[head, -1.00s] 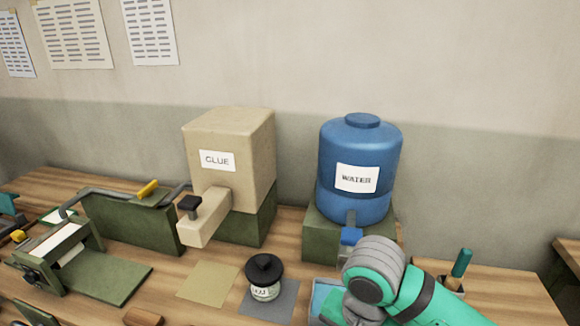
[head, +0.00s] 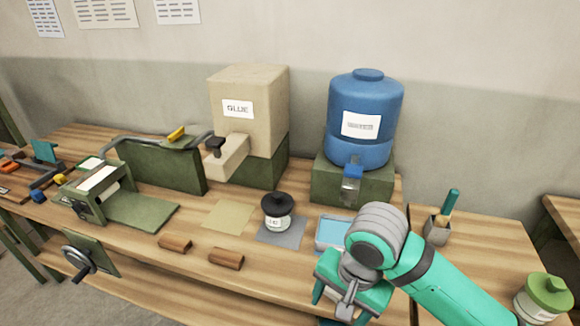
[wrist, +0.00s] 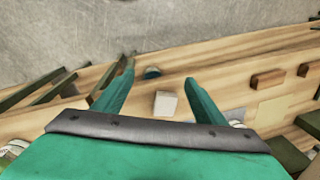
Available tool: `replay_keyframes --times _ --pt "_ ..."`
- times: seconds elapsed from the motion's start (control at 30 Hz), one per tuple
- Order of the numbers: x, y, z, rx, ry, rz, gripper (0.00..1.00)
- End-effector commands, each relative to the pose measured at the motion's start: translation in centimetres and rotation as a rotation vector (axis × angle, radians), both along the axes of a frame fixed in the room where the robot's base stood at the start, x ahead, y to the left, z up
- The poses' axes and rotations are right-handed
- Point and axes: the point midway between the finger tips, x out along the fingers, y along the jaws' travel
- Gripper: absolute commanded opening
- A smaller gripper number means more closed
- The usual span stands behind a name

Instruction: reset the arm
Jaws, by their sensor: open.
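My arm reaches in from the lower right of the head view, over the front of the wooden table. My gripper (head: 342,298) is at its end, teal and pointing down near the front edge, just in front of a pale blue tray (head: 330,232) that it partly hides. In the wrist view my gripper (wrist: 160,72) shows two teal fingers spread apart with nothing held between them. A pale block (wrist: 166,103) and a small dark round thing (wrist: 152,72) appear below, between the fingers; their distance is hard to tell.
The blue water container (head: 365,105) and the glue box (head: 250,100) stand behind. A black-topped jar (head: 277,212) and two brown blocks (head: 175,244) (head: 226,258) lie left of the gripper. A brush pot (head: 437,230) and green-lidded jar (head: 545,298) stand right.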

Motion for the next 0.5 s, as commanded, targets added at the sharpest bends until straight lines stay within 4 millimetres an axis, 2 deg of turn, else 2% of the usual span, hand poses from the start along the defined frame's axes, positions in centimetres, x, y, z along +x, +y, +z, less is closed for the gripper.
replay_keyframes --times 0.33,0.5 --pt "3.5 6.6 0.3 0.205 -0.164 0.101 0.65" --pt "6.0 12.2 1.6 0.378 -0.307 0.171 0.65"
